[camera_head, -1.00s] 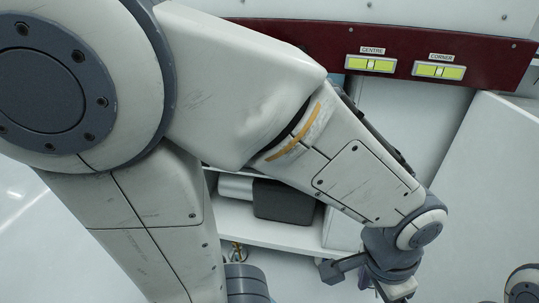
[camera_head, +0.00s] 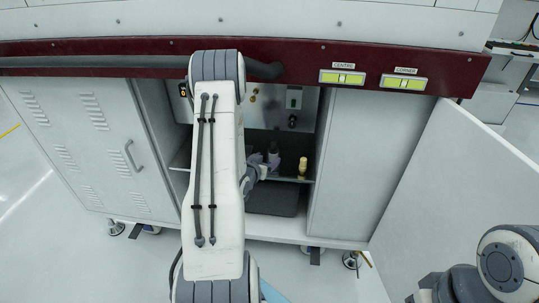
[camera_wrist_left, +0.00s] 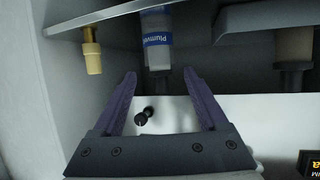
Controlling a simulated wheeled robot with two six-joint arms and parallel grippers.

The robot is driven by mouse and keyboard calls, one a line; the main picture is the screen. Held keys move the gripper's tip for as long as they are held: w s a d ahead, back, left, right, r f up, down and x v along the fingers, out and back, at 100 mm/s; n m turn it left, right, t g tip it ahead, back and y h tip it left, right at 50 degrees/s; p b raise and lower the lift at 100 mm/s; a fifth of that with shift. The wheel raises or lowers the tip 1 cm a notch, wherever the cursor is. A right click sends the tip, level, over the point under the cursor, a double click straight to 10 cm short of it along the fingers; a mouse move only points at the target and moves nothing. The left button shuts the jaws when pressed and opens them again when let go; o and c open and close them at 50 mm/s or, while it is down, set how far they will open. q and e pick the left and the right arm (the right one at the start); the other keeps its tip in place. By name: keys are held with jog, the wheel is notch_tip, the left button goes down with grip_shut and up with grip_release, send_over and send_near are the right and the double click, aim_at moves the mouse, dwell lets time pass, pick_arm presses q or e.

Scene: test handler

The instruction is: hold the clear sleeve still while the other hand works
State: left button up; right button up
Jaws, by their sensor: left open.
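In the left wrist view, a clear cylinder with a blue label (camera_wrist_left: 158,38), which looks like the clear sleeve, stands straight ahead of my left gripper (camera_wrist_left: 158,74). The two purple fingers are open and empty, with the cylinder just beyond their tips and apart from them. In the head view my left gripper (camera_head: 271,162) is inside the open cabinet, partly hidden by its own wrist, and I cannot make out the sleeve there. Part of my right gripper (camera_head: 428,287) shows at the bottom right; its fingers are cut off by the frame.
A dark box (camera_head: 275,200) sits below the shelf. An open door (camera_head: 460,185) stands right. The cabinet's side walls are close.

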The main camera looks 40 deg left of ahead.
aim_at(276, 152)
pick_arm(q)
jog(key=b+x, duration=0.1)
jog(key=x, duration=0.9)
jog(key=c, duration=0.9)
jog(key=o, duration=0.9)
jog(key=p+v, duration=0.1)
jog(key=v, duration=0.9)
jog(key=shift+s+r, duration=0.15)
jog(key=shift+s, duration=0.05)
jog(key=shift+d, duration=0.1)
